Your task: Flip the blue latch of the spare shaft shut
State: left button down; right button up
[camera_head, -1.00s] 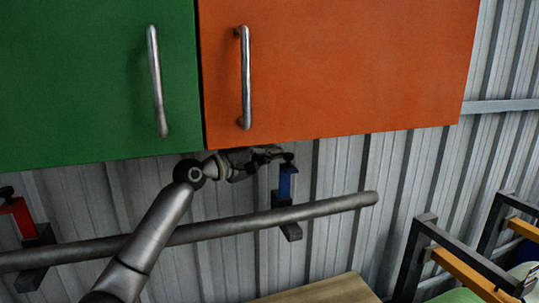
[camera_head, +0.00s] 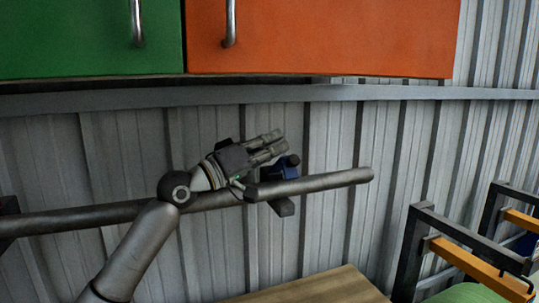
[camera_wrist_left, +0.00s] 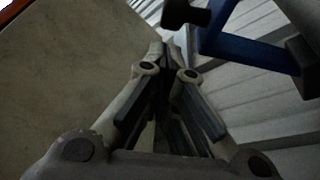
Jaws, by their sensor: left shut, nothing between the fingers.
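The spare shaft (camera_head: 335,180) is a long grey bar running across the corrugated wall. Its blue latch (camera_head: 285,170), with a black knob, rises above the bar near its right end and is partly hidden by my left gripper. My left gripper (camera_head: 280,142) is shut and empty, just above and left of the latch's knob in the head view. In the left wrist view, the blue latch (camera_wrist_left: 245,45) lies to the right of the closed fingertips, with its black knob at the top. I see no clear contact between them. My right gripper is not in view.
A green cabinet door (camera_head: 85,40) and an orange one (camera_head: 330,40) hang above. A rail (camera_head: 420,93) crosses the wall below them. A wooden top (camera_head: 315,288) is below the shaft, and dark frames with orange bars (camera_head: 480,268) stand at the right.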

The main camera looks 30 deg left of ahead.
pick_arm(q)
jog(key=f+b, duration=0.1)
jog(key=s+d+f+m+b, duration=0.1)
jog(key=d+f+m+h+b, duration=0.1)
jog(key=shift+s+f, duration=0.35)
jog(key=shift+s+d+f+b, duration=0.2)
jog(key=shift+f+b, duration=0.15)
jog(key=shift+f, duration=0.15)
jog(key=shift+s+d+f+b, duration=0.15)
jog(key=shift+f+b, duration=0.15)
jog(key=shift+f, duration=0.2)
notch_tip(320, 180, down, 2)
jog(key=shift+s+d+b, duration=0.15)
jog(key=shift+b, duration=0.3)
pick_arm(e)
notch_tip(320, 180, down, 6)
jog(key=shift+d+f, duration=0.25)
pick_arm(q)
jog(key=shift+d+f, duration=0.1)
jog(key=shift+f, duration=0.2)
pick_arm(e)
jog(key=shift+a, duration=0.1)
pick_arm(q)
send_near(287, 160)
jog(key=shift+s+a+f, duration=0.65)
jog(key=shift+s+f, duration=1.5)
jog(key=shift+f, duration=0.2)
